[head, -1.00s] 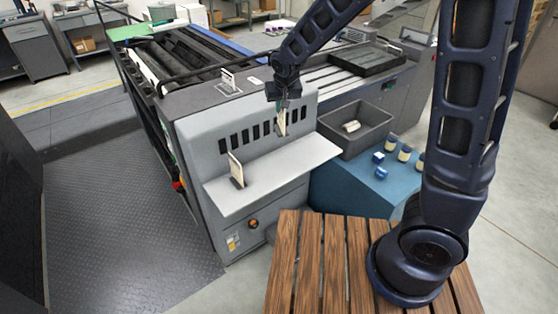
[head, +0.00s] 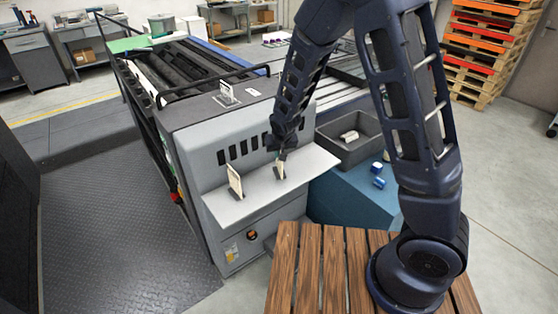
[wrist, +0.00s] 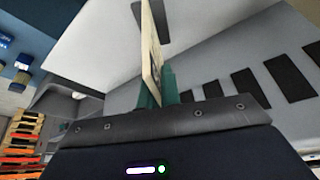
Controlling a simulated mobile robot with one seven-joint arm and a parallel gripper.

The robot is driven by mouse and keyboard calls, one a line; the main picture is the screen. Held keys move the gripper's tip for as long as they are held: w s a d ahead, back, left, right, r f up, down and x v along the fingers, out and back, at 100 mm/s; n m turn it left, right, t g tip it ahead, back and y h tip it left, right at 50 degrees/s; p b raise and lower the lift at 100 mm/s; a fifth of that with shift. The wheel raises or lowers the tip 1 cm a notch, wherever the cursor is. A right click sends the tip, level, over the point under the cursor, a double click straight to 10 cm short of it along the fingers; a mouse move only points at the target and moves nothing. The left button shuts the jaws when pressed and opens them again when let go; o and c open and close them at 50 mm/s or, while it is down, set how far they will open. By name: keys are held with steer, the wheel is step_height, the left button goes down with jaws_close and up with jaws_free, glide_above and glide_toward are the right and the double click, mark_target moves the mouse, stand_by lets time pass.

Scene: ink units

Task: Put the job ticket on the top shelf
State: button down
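My gripper (head: 282,155) has teal fingers and is shut on a thin cream card, the job ticket (head: 281,170). The ticket stands nearly upright over the right half of the pale ledge (head: 245,200) on the grey machine's front. In the wrist view the ticket (wrist: 152,50) rises between the fingers (wrist: 160,88), with dark print on its face. A dark patch lies at its lower end; I cannot tell whether the ticket touches the ledge. A similar card (head: 235,179) stands on the ledge to the left. Another card (head: 227,91) stands on the machine's top surface.
A row of dark slots (head: 240,147) lies in the panel behind the ledge. A grey bin (head: 345,155) with a pale item stands to the right, above a blue surface with blue-wrapped items (head: 378,182). A wooden slatted platform (head: 310,270) is in front.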

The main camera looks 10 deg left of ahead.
steer(key=shift+f, duration=1.75)
steer(key=shift+f, duration=0.1)
steer(key=c, duration=1.6)
jaws_free()
steer(key=v, duration=1.2)
